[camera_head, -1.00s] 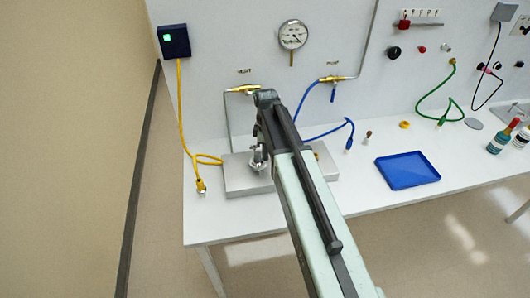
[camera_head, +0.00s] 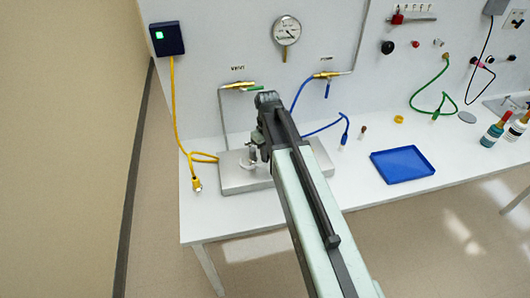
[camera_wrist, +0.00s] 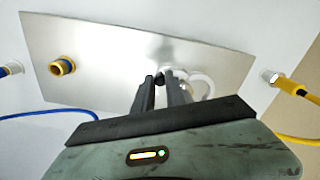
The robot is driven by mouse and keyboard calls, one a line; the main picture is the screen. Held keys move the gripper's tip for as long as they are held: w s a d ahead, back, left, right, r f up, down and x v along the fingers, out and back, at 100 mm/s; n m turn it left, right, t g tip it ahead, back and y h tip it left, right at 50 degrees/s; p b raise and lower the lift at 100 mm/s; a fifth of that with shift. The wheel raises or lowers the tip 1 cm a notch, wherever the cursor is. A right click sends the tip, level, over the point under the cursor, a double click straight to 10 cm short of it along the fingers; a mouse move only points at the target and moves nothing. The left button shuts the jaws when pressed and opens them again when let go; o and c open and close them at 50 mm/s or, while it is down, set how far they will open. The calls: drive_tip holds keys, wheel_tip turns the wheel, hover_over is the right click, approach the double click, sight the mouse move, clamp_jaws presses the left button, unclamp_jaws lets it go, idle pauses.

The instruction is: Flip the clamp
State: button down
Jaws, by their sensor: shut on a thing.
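The clamp (camera_head: 248,161) is a small metal fitting on the flat silver plate (camera_head: 238,184) on the bench, partly behind my arm. In the wrist view the clamp (camera_wrist: 199,83) shows as a pale curved piece beside my fingers, over the plate (camera_wrist: 115,45). My gripper (camera_wrist: 163,82) reaches down over the plate with its two dark fingers close together. A dark knob-like end of the clamp shows between the fingertips, and the gripper is shut on it. The fingers are mostly hidden by my arm in the head view.
A blue hose (camera_head: 323,128) and blue tray (camera_head: 402,166) lie right. Bottles (camera_head: 494,131) stand farther right.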

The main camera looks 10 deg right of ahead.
drive_tip(key=s+m, duration=0.1)
drive_tip(key=m, duration=0.1)
drive_tip(key=s+m, duration=0.1)
drive_tip(key=m, duration=0.1)
drive_tip(key=shift+a+m, duration=0.2)
drive_tip(key=shift+m, duration=0.1)
idle(0.5)
drive_tip(key=c, duration=1.4)
unclamp_jaws()
drive_tip(key=shift+o, duration=0.2)
drive_tip(key=shift+r, duration=0.1)
wheel_tip(320, 180, up, 8)
drive_tip(key=p, duration=0.7)
drive_tip(key=shift+f+p, duration=0.2)
drive_tip(key=shift+p, duration=0.15)
